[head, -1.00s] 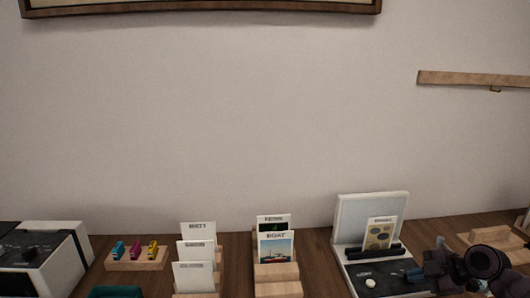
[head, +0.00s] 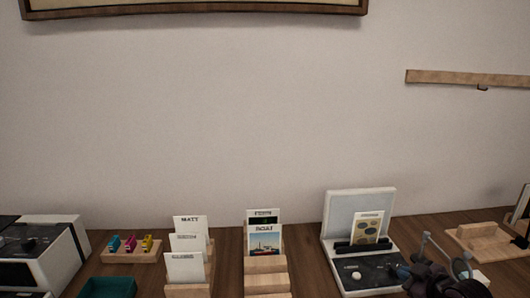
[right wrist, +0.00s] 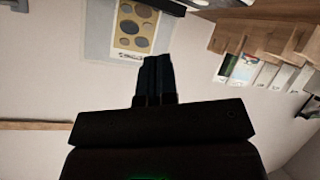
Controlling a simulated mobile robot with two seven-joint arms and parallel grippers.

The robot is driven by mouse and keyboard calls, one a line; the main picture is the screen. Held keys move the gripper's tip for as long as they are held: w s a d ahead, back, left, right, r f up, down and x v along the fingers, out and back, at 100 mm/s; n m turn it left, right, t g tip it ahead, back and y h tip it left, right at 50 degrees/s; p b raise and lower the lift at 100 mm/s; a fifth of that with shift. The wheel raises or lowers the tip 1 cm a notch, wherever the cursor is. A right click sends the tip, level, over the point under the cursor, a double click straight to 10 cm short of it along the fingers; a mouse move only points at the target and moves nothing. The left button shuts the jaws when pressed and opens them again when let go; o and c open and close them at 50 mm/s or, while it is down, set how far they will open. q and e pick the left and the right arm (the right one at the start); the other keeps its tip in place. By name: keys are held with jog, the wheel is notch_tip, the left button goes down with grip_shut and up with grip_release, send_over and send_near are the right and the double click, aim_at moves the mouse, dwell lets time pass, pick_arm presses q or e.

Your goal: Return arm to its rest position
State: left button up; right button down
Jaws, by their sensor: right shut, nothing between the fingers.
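My right arm shows at the lower right of the head view, dark and foreshortened, with its gripper (head: 412,274) in front of the white device with an upright back panel (head: 340,208). In the right wrist view the right gripper's dark fingers (right wrist: 155,80) are together with nothing between them. Beyond them is a card with dark ovals (right wrist: 134,28), which also stands in the device in the head view (head: 367,228). My left gripper is in neither view.
A stepped wooden holder with a boat card (head: 264,242), a holder with white cards (head: 187,242), a tray of small coloured pieces (head: 133,252), a teal tray (head: 108,288) and a white-and-black device (head: 45,262) line the table. A wooden tray (head: 485,242) stands right.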

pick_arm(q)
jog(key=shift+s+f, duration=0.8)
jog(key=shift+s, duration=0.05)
pick_arm(e)
jog(key=s+a+f+m+h, duration=0.1)
jog(key=s+f, duration=0.4)
jog(key=s, duration=0.5)
jog(key=s+a+f+m+h, duration=0.1)
jog(key=s+a+f+m, duration=0.3)
jog(key=s, duration=0.6)
jog(key=s+a+f+m+h, duration=0.1)
jog(key=s+a+f+m, duration=0.1)
jog(key=s+f, duration=0.6)
jog(key=s+a, duration=0.1)
jog(key=s, duration=0.2)
jog(key=shift+f+g, duration=0.2)
jog(key=shift+g, duration=0.2)
